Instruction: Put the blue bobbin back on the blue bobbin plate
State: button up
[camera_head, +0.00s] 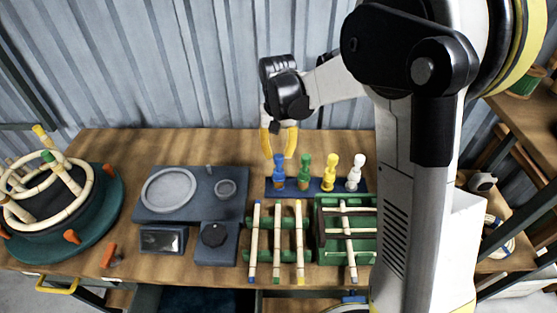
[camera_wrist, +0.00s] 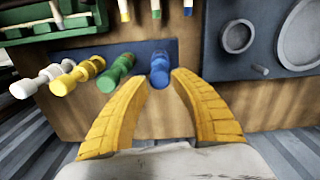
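The blue bobbin (camera_head: 279,174) stands upright at the left end of a row of bobbins on a dark blue strip (camera_head: 316,186). A separate blue bobbin plate cannot be made out. My gripper (camera_head: 278,156) has its yellow fingers spread and points down just above the blue bobbin. In the wrist view, the blue bobbin (camera_wrist: 160,72) shows in the gap between the fingertips, with the strip (camera_wrist: 140,49) behind it. The fingers look apart from it, and nothing is held.
Green (camera_head: 304,173), yellow (camera_head: 329,173) and white (camera_head: 354,173) bobbins stand to the right. Rattan sticks (camera_head: 277,240) lie in front, beside a green crate (camera_head: 326,243). A grey scale-like station (camera_head: 190,213) is at left. The table behind the row is clear.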

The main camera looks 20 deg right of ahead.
notch_tip(320, 180, up, 5)
jog(key=shift+r+p, duration=0.1)
jog(key=shift+p, duration=0.45)
jog(key=s+r+n+t, duration=0.1)
jog(key=s+r+t, duration=0.2)
jog(key=s, duration=0.7)
jog(key=s+d+r+n+t, duration=0.1)
jog(key=s+r+t, duration=0.3)
jog(key=s, duration=0.6)
jog(key=shift+s+r, duration=0.25)
jog(key=shift+r, duration=0.5)
